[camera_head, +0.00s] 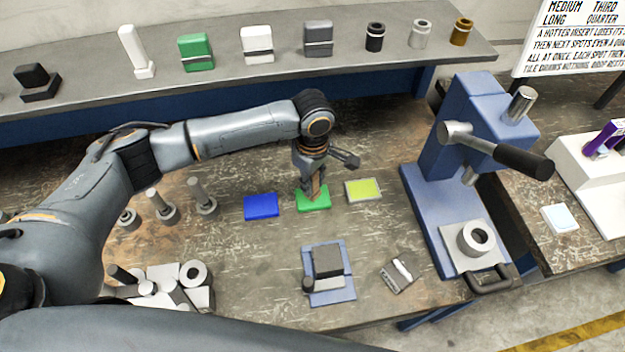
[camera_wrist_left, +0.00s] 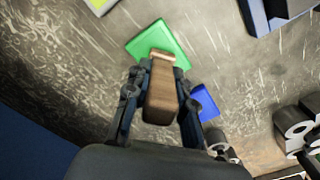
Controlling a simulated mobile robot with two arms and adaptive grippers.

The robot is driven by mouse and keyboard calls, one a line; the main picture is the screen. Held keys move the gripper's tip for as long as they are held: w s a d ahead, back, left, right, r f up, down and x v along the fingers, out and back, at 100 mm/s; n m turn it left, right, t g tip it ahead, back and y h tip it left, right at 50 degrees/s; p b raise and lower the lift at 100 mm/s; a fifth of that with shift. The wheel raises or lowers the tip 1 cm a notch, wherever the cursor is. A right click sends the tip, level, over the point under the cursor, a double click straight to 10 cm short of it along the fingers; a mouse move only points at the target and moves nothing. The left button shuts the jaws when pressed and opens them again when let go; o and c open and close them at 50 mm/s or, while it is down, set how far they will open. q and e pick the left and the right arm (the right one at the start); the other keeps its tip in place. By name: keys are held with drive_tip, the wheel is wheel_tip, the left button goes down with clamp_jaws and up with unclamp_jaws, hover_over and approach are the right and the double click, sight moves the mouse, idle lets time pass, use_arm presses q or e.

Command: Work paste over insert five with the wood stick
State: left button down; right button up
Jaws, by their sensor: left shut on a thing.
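My left gripper (camera_head: 314,176) is shut on the wood stick (camera_head: 318,189), which points down over the green pad (camera_head: 304,203). In the left wrist view the stick (camera_wrist_left: 161,95) sits between the two fingers, its pale end over the green pad (camera_wrist_left: 170,36). I cannot tell whether the tip touches the pad. A blue pad (camera_head: 262,206) lies to its left and a yellow-green pad (camera_head: 363,190) to its right. No number shows on any part, so I cannot tell which is insert five, and no paste is clearly visible. My right gripper is out of view.
A blue press (camera_head: 424,220) with a lever stands at the right. A blue-based fixture (camera_head: 329,297) and a small metal block (camera_head: 397,275) lie in front. Stemmed metal pieces (camera_head: 202,204) and loose cylinders (camera_head: 192,273) are at left. A shelf (camera_head: 80,100) with blocks runs behind.

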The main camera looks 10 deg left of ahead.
use_arm(q)
drive_tip(key=shift+f, duration=0.45)
idle(0.3)
idle(0.8)
drive_tip(key=shift+s+f+p, duration=0.15)
drive_tip(key=shift+f+p, duration=0.05)
drive_tip(key=shift+p, duration=0.4)
idle(1.5)
wheel_tip(320, 180, up, 7)
drive_tip(key=p, duration=0.9)
drive_tip(key=shift+r, duration=0.2)
drive_tip(key=shift+f, duration=0.1)
idle(0.6)
